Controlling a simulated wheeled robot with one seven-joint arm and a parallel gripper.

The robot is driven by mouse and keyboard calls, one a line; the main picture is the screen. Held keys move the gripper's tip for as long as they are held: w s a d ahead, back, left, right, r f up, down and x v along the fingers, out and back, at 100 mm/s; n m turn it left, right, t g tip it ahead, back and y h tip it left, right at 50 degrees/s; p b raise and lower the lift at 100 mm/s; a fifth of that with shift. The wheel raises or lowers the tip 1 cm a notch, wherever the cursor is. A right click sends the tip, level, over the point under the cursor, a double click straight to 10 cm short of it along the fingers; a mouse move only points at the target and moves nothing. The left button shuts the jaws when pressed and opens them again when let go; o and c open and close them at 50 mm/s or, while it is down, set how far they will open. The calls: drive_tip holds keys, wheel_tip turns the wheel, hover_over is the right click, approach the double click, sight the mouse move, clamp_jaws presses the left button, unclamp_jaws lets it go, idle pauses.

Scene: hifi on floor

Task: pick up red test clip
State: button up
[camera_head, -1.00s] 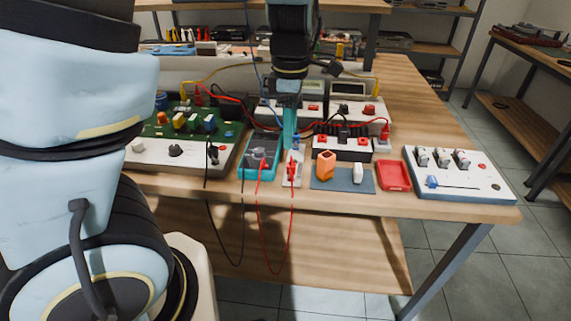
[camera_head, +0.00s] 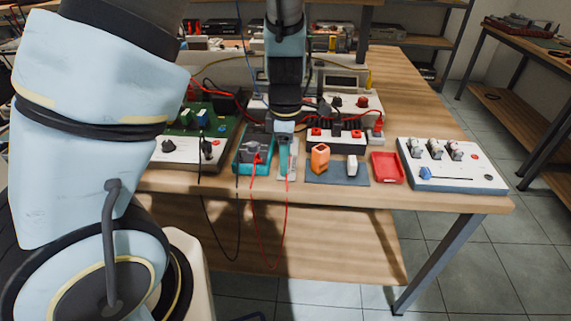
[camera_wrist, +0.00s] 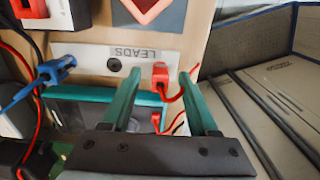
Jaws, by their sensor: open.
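The red test clip (camera_wrist: 160,74) lies on a white strip marked LEADS (camera_wrist: 140,54) in the wrist view, its red lead curving away to the right. My gripper (camera_wrist: 160,78) is open; its two teal fingers appear on either side of the clip, apart from it. I cannot tell the height left between fingers and clip. In the head view my gripper (camera_head: 284,160) points down over the strip near the table's front edge and largely hides the clip. A red lead (camera_head: 286,215) hangs below the edge there.
A teal multimeter (camera_head: 252,152) stands close on the left. A blue clip (camera_wrist: 48,72) is on the strip's other end. On the right are an orange block (camera_head: 320,158), a grey mat (camera_head: 340,176), a red tray (camera_head: 387,168) and a switch panel (camera_head: 450,165).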

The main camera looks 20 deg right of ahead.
drive_tip(key=shift+f, duration=0.2)
clamp_jaws()
idle(0.4)
